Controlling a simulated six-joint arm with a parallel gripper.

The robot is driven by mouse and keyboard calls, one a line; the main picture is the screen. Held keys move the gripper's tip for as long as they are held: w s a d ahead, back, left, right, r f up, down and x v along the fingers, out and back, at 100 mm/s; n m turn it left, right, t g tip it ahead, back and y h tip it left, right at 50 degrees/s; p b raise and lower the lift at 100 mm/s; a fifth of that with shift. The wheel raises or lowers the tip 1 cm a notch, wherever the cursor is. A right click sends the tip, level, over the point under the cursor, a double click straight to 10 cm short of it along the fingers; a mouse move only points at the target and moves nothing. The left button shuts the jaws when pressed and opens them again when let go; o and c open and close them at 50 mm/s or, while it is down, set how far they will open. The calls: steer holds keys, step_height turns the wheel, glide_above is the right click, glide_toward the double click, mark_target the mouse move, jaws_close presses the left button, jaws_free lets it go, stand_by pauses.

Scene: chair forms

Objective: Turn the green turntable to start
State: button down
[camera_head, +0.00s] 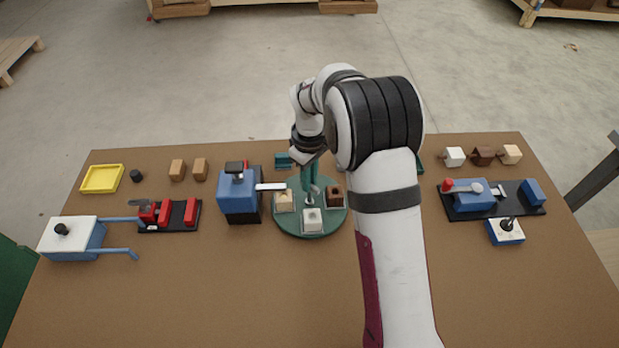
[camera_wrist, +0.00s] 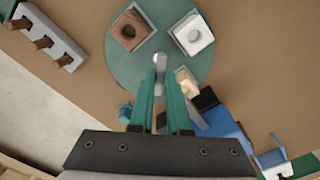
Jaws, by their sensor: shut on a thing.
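The green turntable (camera_head: 290,222) is a round disc in the middle of the table. It carries a light wood block (camera_head: 284,200), a white block (camera_head: 313,217) and a dark brown block (camera_head: 335,195), each in a holder near the rim. My gripper (camera_head: 310,193) points down over the disc's middle, its teal fingers shut on the grey knob (camera_head: 309,203) there. In the wrist view the fingertips (camera_wrist: 160,73) close around the knob (camera_wrist: 160,60). The brown block (camera_wrist: 130,31) and white block (camera_wrist: 193,35) lie beyond it; the light block (camera_wrist: 187,82) is partly hidden.
A blue box machine (camera_head: 240,204) stands close left, its pale arm (camera_head: 270,187) reaching over the disc's edge. My arm hides the table just right of the disc. A blue press on a black base (camera_head: 522,203) stands right. The table front (camera_head: 220,300) is clear.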

steer(key=shift+n, duration=4.5)
steer(key=shift+d+n, duration=0.1)
steer(key=shift+n, duration=4.3)
steer(key=c, duration=0.9)
jaws_free()
